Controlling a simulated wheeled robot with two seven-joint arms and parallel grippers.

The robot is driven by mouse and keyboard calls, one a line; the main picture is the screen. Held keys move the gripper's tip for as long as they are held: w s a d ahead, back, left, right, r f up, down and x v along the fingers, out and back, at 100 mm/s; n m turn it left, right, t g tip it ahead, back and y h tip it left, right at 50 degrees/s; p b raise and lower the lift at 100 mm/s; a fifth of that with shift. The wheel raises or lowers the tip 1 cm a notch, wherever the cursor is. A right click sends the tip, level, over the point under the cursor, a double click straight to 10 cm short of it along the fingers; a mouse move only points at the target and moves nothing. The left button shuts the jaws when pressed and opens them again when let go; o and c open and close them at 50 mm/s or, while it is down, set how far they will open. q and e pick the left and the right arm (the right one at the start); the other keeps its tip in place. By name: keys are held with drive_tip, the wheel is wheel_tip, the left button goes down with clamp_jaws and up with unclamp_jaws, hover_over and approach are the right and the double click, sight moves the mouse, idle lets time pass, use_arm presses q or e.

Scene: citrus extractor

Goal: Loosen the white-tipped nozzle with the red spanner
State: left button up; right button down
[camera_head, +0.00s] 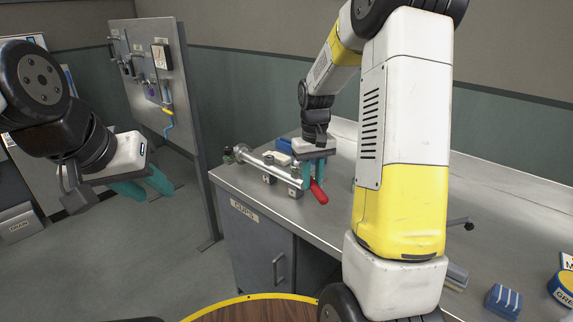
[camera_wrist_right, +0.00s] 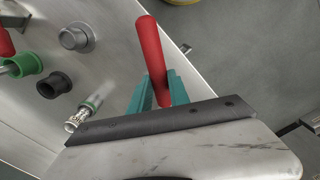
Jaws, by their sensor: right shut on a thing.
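My right gripper (camera_head: 314,176) is shut on the red spanner (camera_head: 319,193), just over the bench beside a metal tube assembly (camera_head: 262,164). In the right wrist view the red spanner (camera_wrist_right: 151,50) passes between the teal fingers of the right gripper (camera_wrist_right: 160,90); its head is hidden by the gripper. A silver fitting with a green band and pale tip (camera_wrist_right: 84,113) lies left of the fingers; I cannot tell whether it is the white-tipped nozzle. My left gripper (camera_head: 146,186) is open and empty, away from the bench.
The steel bench (camera_head: 330,228) has bare room in front of the spanner. A grey round fitting (camera_wrist_right: 75,38), a green one (camera_wrist_right: 25,64) and a black one (camera_wrist_right: 53,85) are nearby. A blue block (camera_head: 503,300) sits at right. A panel (camera_head: 155,75) stands behind.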

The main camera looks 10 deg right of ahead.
idle(0.6)
drive_tip(key=w+d+n, duration=0.2)
drive_tip(key=d+n, duration=0.4)
drive_tip(key=shift+w, duration=0.4)
idle(0.8)
drive_tip(key=shift+d, duration=0.2)
drive_tip(key=shift+s+a, duration=0.1)
drive_tip(key=shift+a, duration=0.15)
idle(1.5)
idle(1.4)
